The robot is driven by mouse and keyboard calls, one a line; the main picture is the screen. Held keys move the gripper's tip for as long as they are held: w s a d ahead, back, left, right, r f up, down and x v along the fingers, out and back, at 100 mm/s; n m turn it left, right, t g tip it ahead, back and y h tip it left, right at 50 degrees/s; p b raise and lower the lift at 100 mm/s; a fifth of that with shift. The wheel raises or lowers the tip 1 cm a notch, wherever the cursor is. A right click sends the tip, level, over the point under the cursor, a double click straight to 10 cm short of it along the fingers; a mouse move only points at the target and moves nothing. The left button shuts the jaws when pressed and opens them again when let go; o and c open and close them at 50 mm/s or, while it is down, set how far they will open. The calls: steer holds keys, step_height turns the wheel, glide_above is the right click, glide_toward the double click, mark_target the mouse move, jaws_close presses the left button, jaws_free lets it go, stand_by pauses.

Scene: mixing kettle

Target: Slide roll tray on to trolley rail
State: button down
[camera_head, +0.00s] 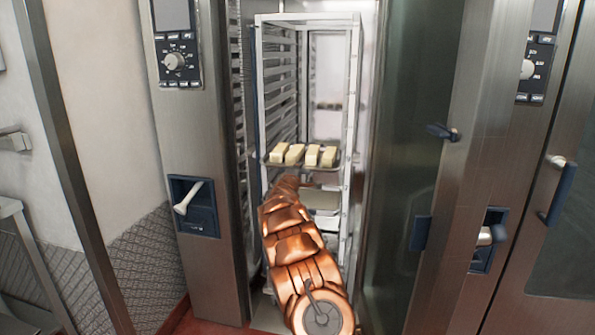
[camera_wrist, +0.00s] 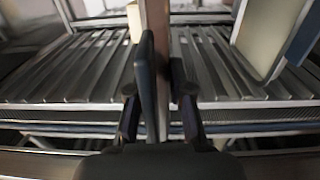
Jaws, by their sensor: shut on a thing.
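The roll tray (camera_head: 318,166) is a dark, thin tray carrying several pale block-shaped rolls (camera_head: 313,155) in a row. In the head view it is level between the front posts of the metal trolley (camera_head: 355,105). I cannot tell whether its edges rest on the trolley rails (camera_head: 280,92). My copper-coloured arm reaches up to its near edge and hides my fingertips there.
The trolley stands in a tall steel cabinet. A control panel post (camera_head: 177,60) is on the left. Another tray (camera_head: 320,199) sits lower in the trolley.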

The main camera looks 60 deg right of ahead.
mark_target(303, 161)
steer(key=shift+w+d+r+p, duration=0.2)
steer(key=shift+w+d+p, duration=0.1)
steer(key=shift+d+p, duration=0.25)
steer(key=shift+d, duration=0.6)
steer(key=shift+w, duration=0.15)
steer(key=shift+p+x, duration=1.65)
steer(key=shift+p, duration=0.35)
steer(key=shift+w+d+p, duration=0.25)
steer(key=shift+d+p, duration=0.35)
steer(key=shift+p, duration=0.55)
steer(key=shift+d+f+p, duration=0.1)
steer(key=shift+d+p, duration=0.1)
steer(key=shift+p, duration=0.25)
steer(key=shift+w+d+f+p, duration=0.15)
steer(key=shift+d+p, duration=0.1)
steer(key=shift+p, duration=0.7)
steer(key=shift+d+p, duration=0.2)
steer(key=shift+p, duration=0.55)
